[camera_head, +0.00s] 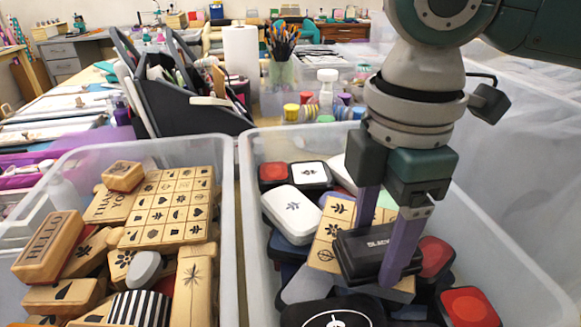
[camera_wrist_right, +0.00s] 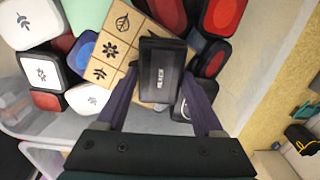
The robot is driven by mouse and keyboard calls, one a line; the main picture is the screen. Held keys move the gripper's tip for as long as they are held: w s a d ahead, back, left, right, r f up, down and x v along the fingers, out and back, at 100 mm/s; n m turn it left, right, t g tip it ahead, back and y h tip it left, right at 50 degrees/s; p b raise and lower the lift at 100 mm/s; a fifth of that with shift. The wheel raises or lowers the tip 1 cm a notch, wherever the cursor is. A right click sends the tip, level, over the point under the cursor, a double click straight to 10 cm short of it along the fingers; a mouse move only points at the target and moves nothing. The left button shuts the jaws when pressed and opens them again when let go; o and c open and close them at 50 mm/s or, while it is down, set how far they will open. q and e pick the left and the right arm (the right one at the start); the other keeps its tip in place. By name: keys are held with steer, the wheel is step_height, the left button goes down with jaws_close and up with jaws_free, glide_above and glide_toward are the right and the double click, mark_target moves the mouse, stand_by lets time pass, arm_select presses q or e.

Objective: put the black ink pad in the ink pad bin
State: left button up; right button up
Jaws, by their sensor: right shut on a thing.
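The black ink pad (camera_head: 365,257) is a dark rectangular case with pale lettering on its lid. My right gripper (camera_head: 376,250) is shut on it, one purple finger on each side. The pad is inside the outline of the right clear bin (camera_head: 246,205), over the ink pads there; I cannot tell whether it touches them. The right wrist view shows the pad (camera_wrist_right: 162,68) between the fingers, in front of a wooden stamp block (camera_wrist_right: 118,45). That bin holds white, red and dark ink pads. My left gripper is not in view.
A second clear bin (camera_head: 228,175) with wooden stamps stands to the left. A black-and-white striped block (camera_head: 138,308) lies in it. Behind are a dark desk organizer (camera_head: 185,115), a paper roll (camera_head: 240,60) and small paint jars (camera_head: 292,112).

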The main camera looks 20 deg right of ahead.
mark_target(374, 242)
steer(key=o, duration=1.4)
step_height(374, 242, up, 12)
steer(key=p, duration=0.3)
steer(key=shift+r, duration=0.1)
